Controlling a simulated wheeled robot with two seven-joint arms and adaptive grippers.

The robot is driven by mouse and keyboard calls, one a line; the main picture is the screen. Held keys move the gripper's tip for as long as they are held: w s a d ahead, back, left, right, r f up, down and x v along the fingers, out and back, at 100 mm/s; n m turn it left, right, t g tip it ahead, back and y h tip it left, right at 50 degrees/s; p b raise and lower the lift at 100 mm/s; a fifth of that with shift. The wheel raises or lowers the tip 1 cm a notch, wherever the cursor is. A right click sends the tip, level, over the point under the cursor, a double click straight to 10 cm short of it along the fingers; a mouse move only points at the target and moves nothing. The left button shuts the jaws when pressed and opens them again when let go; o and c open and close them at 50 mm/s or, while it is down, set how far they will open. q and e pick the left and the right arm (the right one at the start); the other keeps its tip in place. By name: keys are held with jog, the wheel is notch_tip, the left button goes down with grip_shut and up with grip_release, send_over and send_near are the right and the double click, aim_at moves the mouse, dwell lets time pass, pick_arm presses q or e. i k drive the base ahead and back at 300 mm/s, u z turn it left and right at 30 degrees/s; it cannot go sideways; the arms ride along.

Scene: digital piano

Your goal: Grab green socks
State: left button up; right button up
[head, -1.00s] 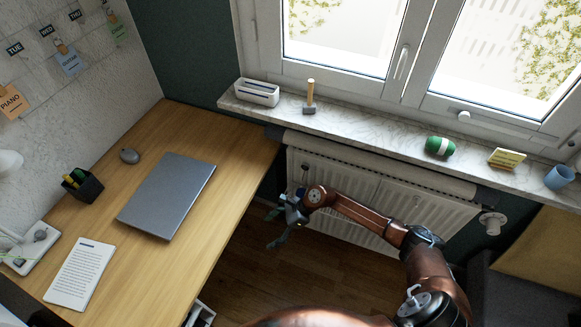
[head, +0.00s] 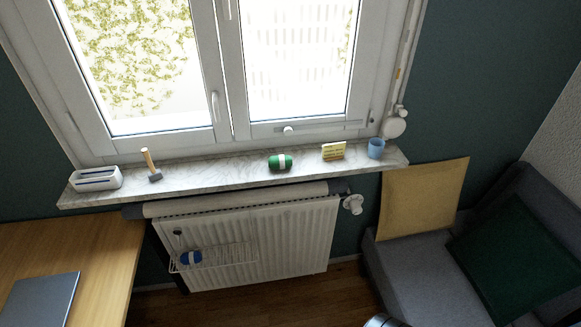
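The green socks (head: 280,162) are a rolled green bundle with a white band. They lie on the marble windowsill (head: 225,171), right of its middle, below the window. Neither of my grippers shows in the head view. Only a small dark part, likely of my own arm, shows at the bottom edge.
A white slotted holder (head: 96,179) and a hammer (head: 152,165) stand on the sill's left. A yellow sign (head: 333,151) and a blue cup (head: 376,148) stand right of the socks. A blue bundle (head: 191,257) lies in a wire rack on the radiator (head: 285,240). A sofa (head: 400,265) is right.

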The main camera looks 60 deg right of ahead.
aim_at(282, 162)
jog(key=k, duration=0.25)
jog(key=z, duration=1.55)
jog(key=i, duration=0.45)
jog(key=u, duration=0.1)
